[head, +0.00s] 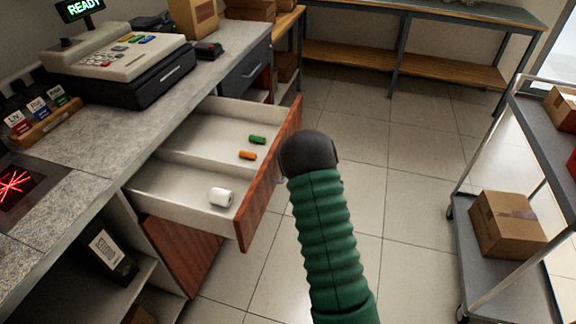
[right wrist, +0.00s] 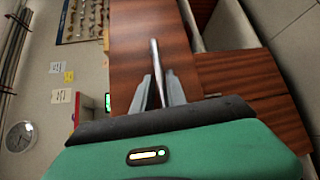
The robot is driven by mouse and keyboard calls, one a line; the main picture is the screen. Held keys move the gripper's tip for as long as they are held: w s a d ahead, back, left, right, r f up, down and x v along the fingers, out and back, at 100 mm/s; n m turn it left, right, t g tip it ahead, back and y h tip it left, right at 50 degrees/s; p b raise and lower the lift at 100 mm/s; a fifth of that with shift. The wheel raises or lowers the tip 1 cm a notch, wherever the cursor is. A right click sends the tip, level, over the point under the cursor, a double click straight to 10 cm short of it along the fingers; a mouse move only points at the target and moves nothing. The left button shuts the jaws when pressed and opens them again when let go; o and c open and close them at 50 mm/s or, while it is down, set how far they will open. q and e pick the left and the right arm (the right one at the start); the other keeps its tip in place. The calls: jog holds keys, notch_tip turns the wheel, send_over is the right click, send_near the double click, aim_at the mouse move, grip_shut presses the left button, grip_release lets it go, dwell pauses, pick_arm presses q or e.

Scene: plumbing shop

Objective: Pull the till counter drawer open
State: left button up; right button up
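The till counter drawer (head: 187,213) stands well out from the counter in the head view, with its inside open to view. Its reddish wood front (head: 262,192) faces right. My right arm comes in from below, and its dark wrist end is beside the drawer front. This hides most of the gripper and handle there. In the right wrist view, the metal bar handle (right wrist: 153,50) runs down the wood front between the two fingers of my right gripper (right wrist: 159,88). The fingers look closed on the bar. My left gripper is in neither view.
A white roll (head: 221,197), an orange piece (head: 247,155) and a green piece (head: 257,139) lie in the drawer. The till (head: 120,65) is on the counter (head: 85,190). A trolley (head: 500,270) with boxes stands right. Floor between is clear.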

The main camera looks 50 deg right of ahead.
jog(key=shift+f, duration=0.2)
jog(key=p+v, duration=0.3)
jog(key=v, duration=1.3)
jog(key=shift+s+p, duration=0.3)
jog(key=shift+p, duration=0.05)
jog(key=shift+a+f, duration=0.1)
